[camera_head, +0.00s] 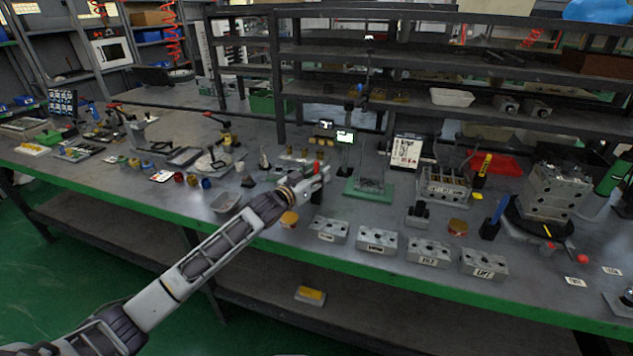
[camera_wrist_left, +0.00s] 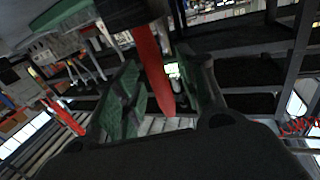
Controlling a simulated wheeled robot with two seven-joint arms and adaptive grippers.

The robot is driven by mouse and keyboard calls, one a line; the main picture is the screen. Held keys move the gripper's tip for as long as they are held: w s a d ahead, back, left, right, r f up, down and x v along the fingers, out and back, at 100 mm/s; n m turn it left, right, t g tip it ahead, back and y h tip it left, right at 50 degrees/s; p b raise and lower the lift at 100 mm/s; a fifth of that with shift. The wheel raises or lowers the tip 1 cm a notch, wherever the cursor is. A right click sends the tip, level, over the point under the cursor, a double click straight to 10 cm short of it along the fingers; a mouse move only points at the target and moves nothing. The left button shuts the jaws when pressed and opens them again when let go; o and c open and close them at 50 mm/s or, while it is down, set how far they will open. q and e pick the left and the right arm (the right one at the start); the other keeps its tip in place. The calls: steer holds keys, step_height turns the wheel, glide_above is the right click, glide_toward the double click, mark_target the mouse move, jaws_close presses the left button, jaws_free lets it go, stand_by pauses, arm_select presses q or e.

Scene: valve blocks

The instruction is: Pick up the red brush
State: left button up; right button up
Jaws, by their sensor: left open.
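The red brush (camera_wrist_left: 150,65) shows large in the left wrist view, a tapered red length with a black part at its upper end. It lies in the space between the two fingers of my left gripper (camera_wrist_left: 165,95), which are apart. I cannot tell whether either finger touches it. In the head view my left arm reaches in from the left over the bench, and the gripper (camera_head: 318,176) is beside a small red upright piece of the brush (camera_head: 316,168). The rest of the brush is hidden or too small there. My right gripper is not in view.
Several metal valve blocks (camera_head: 376,240) stand along the bench's green front edge (camera_head: 420,286). Dark shelves (camera_head: 400,105) rise behind.

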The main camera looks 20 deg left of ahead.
arm_select(q)
jaws_close()
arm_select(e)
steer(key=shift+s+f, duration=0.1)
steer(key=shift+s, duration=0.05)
arm_select(q)
steer(key=shift+r, duration=0.1)
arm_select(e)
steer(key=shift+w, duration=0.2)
arm_select(q)
steer(key=shift+r, duration=0.45)
step_height(320, 180, up, 9)
steer(key=shift+f+p, duration=0.1)
steer(key=shift+p, duration=0.85)
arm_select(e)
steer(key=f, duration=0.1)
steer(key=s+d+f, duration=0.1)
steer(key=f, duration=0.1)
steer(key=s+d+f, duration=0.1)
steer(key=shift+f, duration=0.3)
